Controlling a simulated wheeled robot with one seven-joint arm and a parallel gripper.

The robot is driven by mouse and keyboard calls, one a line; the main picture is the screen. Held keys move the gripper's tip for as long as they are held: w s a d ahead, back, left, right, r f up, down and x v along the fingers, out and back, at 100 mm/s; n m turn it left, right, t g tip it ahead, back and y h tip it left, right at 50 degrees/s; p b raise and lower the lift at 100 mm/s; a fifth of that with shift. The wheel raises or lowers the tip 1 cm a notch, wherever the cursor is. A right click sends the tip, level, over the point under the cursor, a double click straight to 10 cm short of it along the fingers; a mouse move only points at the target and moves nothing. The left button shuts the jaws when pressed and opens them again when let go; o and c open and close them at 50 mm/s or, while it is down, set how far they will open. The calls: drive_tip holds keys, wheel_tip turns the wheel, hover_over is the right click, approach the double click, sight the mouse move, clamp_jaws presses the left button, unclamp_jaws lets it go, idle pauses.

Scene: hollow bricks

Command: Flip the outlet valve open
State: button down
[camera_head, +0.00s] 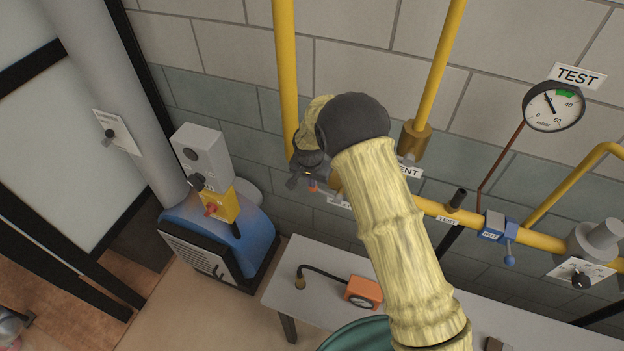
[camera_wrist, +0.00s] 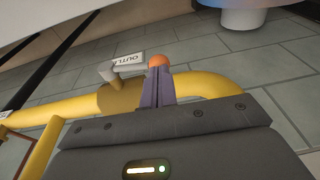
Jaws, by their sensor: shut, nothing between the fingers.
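The outlet fitting shows in the wrist view as a brass-yellow valve body (camera_wrist: 122,95) on the yellow pipe, beside the OUTLET sign (camera_wrist: 130,61). A short grey stub (camera_wrist: 108,71) stands off that body. My gripper (camera_wrist: 158,76) is shut and empty, its dark fingers in front of the pipe just right of the body. An orange rounded end (camera_wrist: 158,61) shows at the fingertips; it looks like a handle end, but contact is unclear. In the head view my gripper (camera_head: 308,180) is at the pipe's left bend, and my arm hides much of the valve.
A yellow pipe (camera_head: 540,240) runs right, with a blue-handled valve (camera_head: 493,228) and a regulator (camera_head: 594,240). A round gauge (camera_head: 553,106) hangs above. A bench (camera_head: 310,308) with an orange meter (camera_head: 363,292) stands below. A blue heater (camera_head: 225,232) stands left.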

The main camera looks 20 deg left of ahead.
drive_tip(key=f+b, duration=0.1)
drive_tip(key=b, duration=0.1)
drive_tip(key=a+f+b, duration=0.1)
drive_tip(key=b, duration=0.1)
drive_tip(key=shift+a+f, duration=0.15)
drive_tip(key=shift+f, duration=0.1)
idle(0.3)
drive_tip(key=shift+r, duration=0.1)
drive_tip(key=s+a+r+b, duration=0.1)
drive_tip(key=r, duration=0.5)
drive_tip(key=s+a+r+b, duration=0.1)
drive_tip(key=a+r, duration=0.1)
drive_tip(key=r, duration=0.5)
drive_tip(key=shift+s+r, duration=0.25)
drive_tip(key=shift+r, duration=0.05)
drive_tip(key=shift+w, duration=0.1)
